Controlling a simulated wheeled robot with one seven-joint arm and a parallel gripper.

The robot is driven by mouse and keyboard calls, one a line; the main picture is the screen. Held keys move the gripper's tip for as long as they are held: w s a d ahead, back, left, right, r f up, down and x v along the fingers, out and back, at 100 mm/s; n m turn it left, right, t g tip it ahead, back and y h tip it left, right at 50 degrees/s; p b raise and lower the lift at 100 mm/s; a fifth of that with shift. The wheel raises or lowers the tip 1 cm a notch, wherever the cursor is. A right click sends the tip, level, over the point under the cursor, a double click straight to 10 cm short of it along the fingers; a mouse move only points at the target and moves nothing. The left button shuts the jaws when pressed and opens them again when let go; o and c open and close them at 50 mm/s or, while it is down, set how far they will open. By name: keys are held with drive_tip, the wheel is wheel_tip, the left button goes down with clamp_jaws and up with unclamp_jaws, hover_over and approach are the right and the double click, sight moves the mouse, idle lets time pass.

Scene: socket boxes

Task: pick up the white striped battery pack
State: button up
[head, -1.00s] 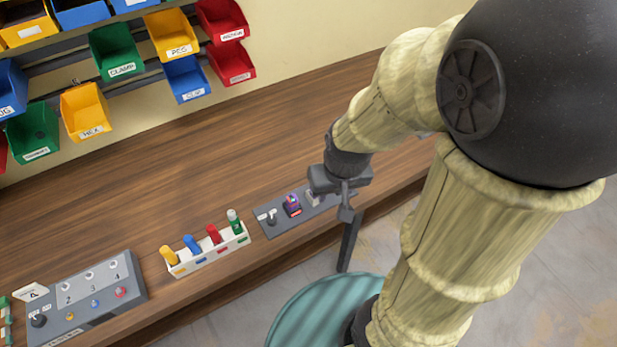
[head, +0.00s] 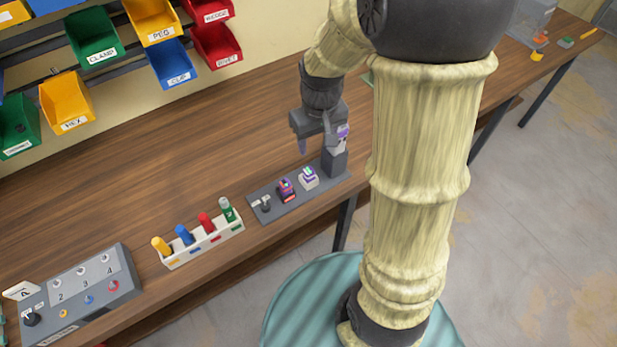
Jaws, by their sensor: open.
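A white pack with purple and green markings (head: 308,178) stands on the dark grey base plate (head: 258,220) near the bench's front edge. Another white and purple piece (head: 342,135) shows higher up, by a tall grey block (head: 334,163) at the plate's right end; I cannot tell its full shape. A darker purple and red piece (head: 286,189) stands to the left of the white pack. My gripper (head: 318,147) is open and points down above and behind the white pack, apart from it. Its right finger is hard to make out against the tall block.
A white rack (head: 208,248) with yellow, blue, red and green pieces stands to the left. A grey numbered panel (head: 125,285) is farther left. Wall bins hang at upper left. The wooden bench (head: 180,150) behind the plate is mostly clear.

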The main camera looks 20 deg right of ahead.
drive_tip(key=n+g, duration=0.1)
drive_tip(key=n, duration=0.1)
hover_over(310, 171)
drive_tip(key=f, duration=0.2)
drive_tip(key=shift+w+r+b, duration=0.15)
drive_tip(key=shift+r+b, duration=0.15)
drive_tip(key=shift+f, duration=0.1)
drive_tip(key=f+p, duration=0.1)
drive_tip(key=f, duration=1)
drive_tip(key=shift+a+f+p, duration=0.15)
drive_tip(key=shift+a+p, duration=0.05)
drive_tip(key=shift+p, duration=0.15)
drive_tip(key=shift+f, duration=0.3)
drive_tip(key=shift+d+f, duration=0.1)
drive_tip(key=shift+d, duration=0.15)
